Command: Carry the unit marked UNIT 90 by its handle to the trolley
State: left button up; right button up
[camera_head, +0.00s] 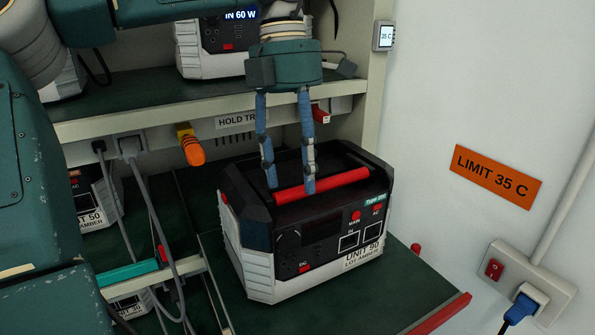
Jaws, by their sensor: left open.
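The unit marked UNIT 90 (262,262) is a black and white box with a red top handle (345,180). It stands upright on a dark green surface in the lower middle of the head view. My left gripper (290,188) points down over it from above, with its blue fingers apart. One fingertip is by the handle's left end; the other overlaps the handle in the picture. I cannot tell whether they touch it. My right gripper is not in view. I see nothing that I can identify as the trolley.
The green surface (408,290) has a red front edge (440,314). Above is a rack shelf (130,97) bearing another unit (208,45). UNIT 50 (98,210) stands at left, with hanging cables (152,215). A wall socket (525,285) with a blue plug is at right.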

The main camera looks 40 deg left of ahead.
pick_arm(q)
jog(key=shift+d+f, duration=0.15)
jog(key=shift+f, duration=0.5)
jog(key=shift+s, duration=0.2)
jog(key=shift+w+f, duration=0.1)
grip_shut()
jog(key=c, duration=0.9)
grip_release()
jog(key=shift+c, duration=1)
jog(key=shift+w+r+p, duration=0.1)
jog(key=shift+r+p, duration=0.8)
jog(key=shift+p, duration=0.1)
jog(key=o, duration=0.4)
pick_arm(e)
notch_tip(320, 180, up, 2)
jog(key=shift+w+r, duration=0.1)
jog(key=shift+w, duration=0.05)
